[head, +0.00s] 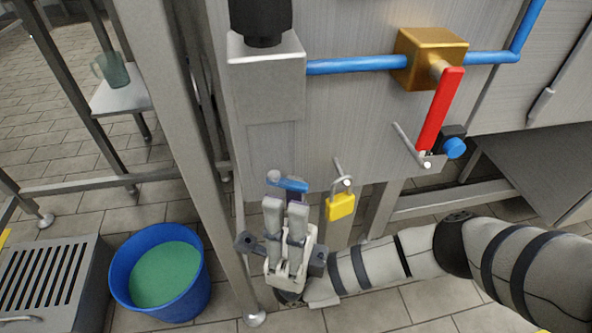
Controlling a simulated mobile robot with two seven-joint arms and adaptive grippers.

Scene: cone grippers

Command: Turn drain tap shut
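The drain tap, with a blue lever (290,185), sits low at the front of the grey metal cabinet. The lever lies nearly level, a little tilted, and a purplish part shows below it. My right gripper (285,207) comes in from the lower right and points up at the tap. Its two pale fingers are close together, just below the lever in the picture. They look shut with nothing seen between them, and I cannot tell whether they touch the tap. They hide the tap's lower part. My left gripper is not in view.
A yellow padlock (341,206) hangs right of the tap. Above are a red lever (440,108) on a brass valve (426,57) and a blue pipe (355,65). A blue bucket (118,277) holding green liquid stands lower left, beyond a metal leg (182,150).

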